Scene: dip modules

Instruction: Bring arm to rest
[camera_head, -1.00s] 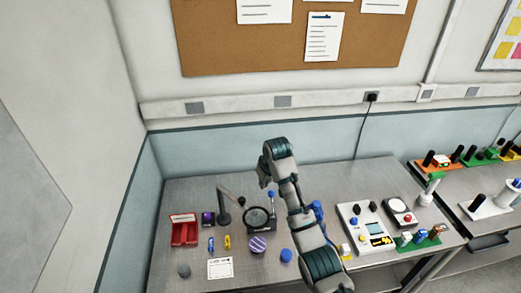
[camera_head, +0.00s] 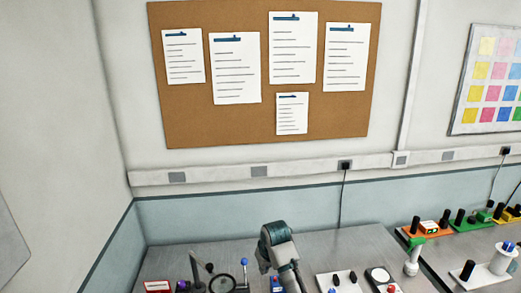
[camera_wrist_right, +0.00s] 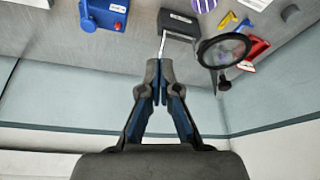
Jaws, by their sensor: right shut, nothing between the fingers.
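My right arm rises from the bottom edge in the head view, bends over, and ends in the right gripper (camera_head: 263,267), which hangs above the metal bench (camera_head: 215,256). In the right wrist view the gripper (camera_wrist_right: 160,66) has its two fingertips together with nothing between them. It points toward a dark box with a metal rod (camera_wrist_right: 180,24) and a round magnifier (camera_wrist_right: 223,50). I cannot tell how far above them it is. My left gripper is not in view.
A magnifier (camera_head: 222,284) stands left of my arm. A control panel (camera_head: 338,281) is to the right. A blue device (camera_wrist_right: 103,13) is beside the gripper in the wrist view. A second bench (camera_head: 448,258) holds several modules. The bench back is clear.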

